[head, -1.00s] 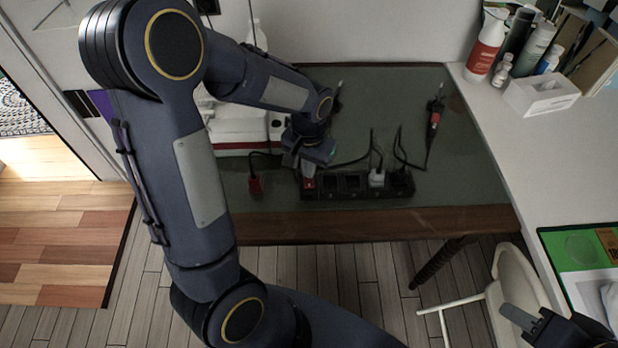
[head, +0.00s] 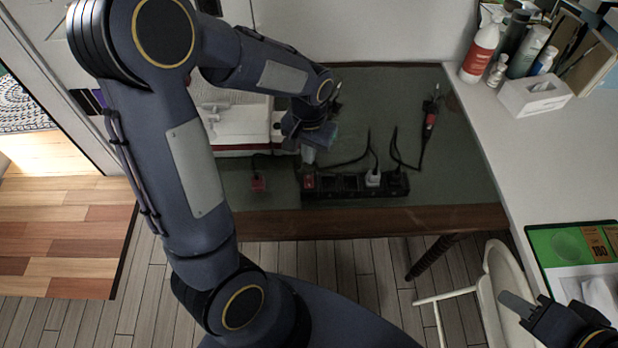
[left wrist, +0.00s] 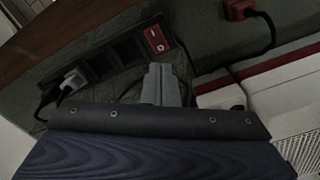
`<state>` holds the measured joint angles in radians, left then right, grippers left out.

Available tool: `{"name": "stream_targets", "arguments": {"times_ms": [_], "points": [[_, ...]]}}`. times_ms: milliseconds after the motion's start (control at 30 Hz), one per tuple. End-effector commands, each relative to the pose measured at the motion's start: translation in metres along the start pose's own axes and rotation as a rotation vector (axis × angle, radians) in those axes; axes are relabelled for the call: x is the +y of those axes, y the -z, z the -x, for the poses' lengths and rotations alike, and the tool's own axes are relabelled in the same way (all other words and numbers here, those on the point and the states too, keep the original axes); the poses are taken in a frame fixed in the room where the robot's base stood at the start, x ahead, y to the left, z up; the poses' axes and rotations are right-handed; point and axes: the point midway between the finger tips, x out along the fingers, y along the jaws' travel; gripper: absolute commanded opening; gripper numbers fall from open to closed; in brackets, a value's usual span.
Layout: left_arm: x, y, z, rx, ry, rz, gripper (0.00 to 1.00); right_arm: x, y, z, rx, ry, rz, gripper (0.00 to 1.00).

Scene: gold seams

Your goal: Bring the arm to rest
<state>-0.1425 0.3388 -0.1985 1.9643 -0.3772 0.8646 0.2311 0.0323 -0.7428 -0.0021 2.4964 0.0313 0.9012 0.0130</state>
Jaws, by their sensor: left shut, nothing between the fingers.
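My left arm spans the left of the head view, and its gripper (head: 309,156) is above the table, just behind the left end of a black power strip (head: 340,190). In the left wrist view the left gripper's fingers (left wrist: 161,84) are together with nothing between them. The strip (left wrist: 112,55) shows there with its red switch (left wrist: 156,39) and a white plug (left wrist: 74,82). My right gripper (head: 518,304) is partly in the head view at the lower right, near the white chair; its finger opening is not clear.
A red plug (head: 258,182) lies on the dark green tabletop (head: 440,180) beside the strip. A white and red machine (head: 236,122) stands behind it. Cables run behind the strip. A tool with a red part (head: 430,122) lies to the right. A white chair (head: 497,290) stands in front.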

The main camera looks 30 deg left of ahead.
Motion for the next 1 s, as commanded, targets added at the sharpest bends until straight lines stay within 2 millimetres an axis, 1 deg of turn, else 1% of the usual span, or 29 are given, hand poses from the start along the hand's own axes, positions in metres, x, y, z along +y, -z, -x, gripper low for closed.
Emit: {"name": "stream_targets", "arguments": {"times_ms": [333,400,467,567,600,667,700,800,900,1000], "points": [[0.0,-0.001,0.001,0.003,-0.003,0.002,0.0,0.0,0.0,0.0,0.0,0.0,0.0,0.36],[0.0,-0.005,0.007,0.014,-0.017,0.009,0.0,0.0,0.0,0.0,0.0,0.0,0.0,0.36],[-0.001,-0.012,0.018,0.035,-0.042,0.021,0.0,0.0,0.0,0.0,0.0,0.0,0.0,0.36],[0.0,-0.033,0.043,0.091,-0.106,0.049,0.0,0.0,0.0,0.0,0.0,0.0,0.0,0.36],[0.001,-0.044,0.054,0.119,-0.136,0.06,0.0,0.0,0.0,0.0,0.0,0.0,0.0,0.36],[0.003,-0.063,0.07,0.164,-0.181,0.076,0.0,0.0,0.0,0.0,0.0,0.0,0.0,0.36],[0.006,-0.075,0.079,0.195,-0.209,0.084,0.0,0.0,0.0,0.0,0.0,0.0,0.0,0.36],[0.013,-0.106,0.096,0.273,-0.271,0.101,0.0,0.0,0.0,0.0,0.0,0.0,0.0,0.36],[0.021,-0.133,0.107,0.346,-0.317,0.111,0.0,0.0,0.0,0.0,0.0,0.0,0.0,0.36],[0.028,-0.152,0.111,0.405,-0.347,0.116,0.0,0.0,0.0,0.0,0.0,0.0,0.0,0.36]]}}
